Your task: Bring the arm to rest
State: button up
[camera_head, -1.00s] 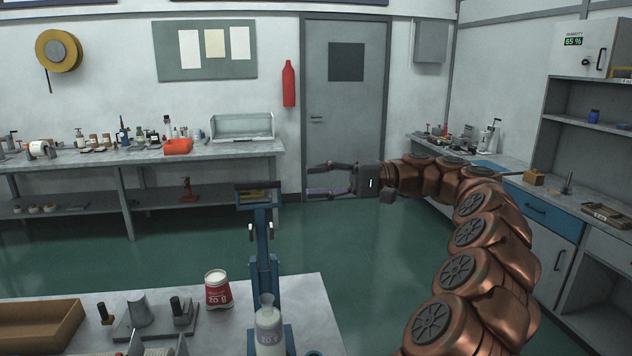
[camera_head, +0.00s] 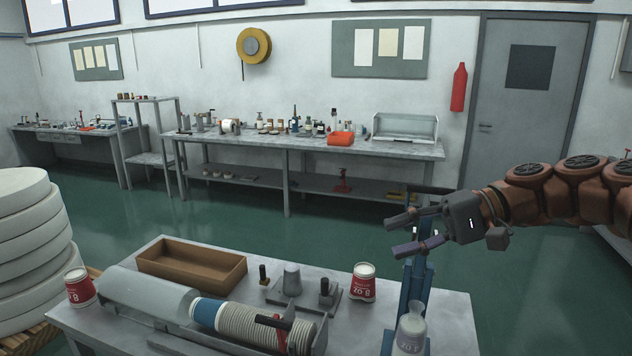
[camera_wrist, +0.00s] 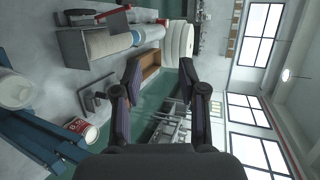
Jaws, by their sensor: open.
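My gripper (camera_head: 405,234) is at the right of the head view, reaching left from my copper-coloured arm. Its two fingers are apart with nothing between them. It is in front of the upper part of a blue stand (camera_head: 415,275) and hides some of it. In the wrist view my gripper (camera_wrist: 160,72) also shows open and empty, its fingers spread.
A grey table (camera_head: 455,320) in front bears a brown tray (camera_head: 190,265), a cup-stack machine (camera_head: 245,322), red-labelled tubs (camera_head: 363,282) and a bottle (camera_head: 410,330). Big white rolls (camera_head: 25,250) stand at left. Green floor (camera_head: 350,238) lies open behind.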

jog(key=s+a+f+n+g+h, duration=0.1)
jog(key=s+a+f+h, duration=0.25)
jog(key=s+f, duration=0.2)
jog(key=s+a+f+g+h, duration=0.1)
jog(key=s+a+f+h, duration=0.3)
jog(key=s, duration=0.3)
jog(key=s+d+f+h, duration=0.6)
jog(key=s+d+f, duration=0.5)
jog(key=s+f, duration=0.4)
jog(key=shift+s+d, duration=0.25)
jog(key=shift+s, duration=0.05)
jog(key=shift+h, duration=0.25)
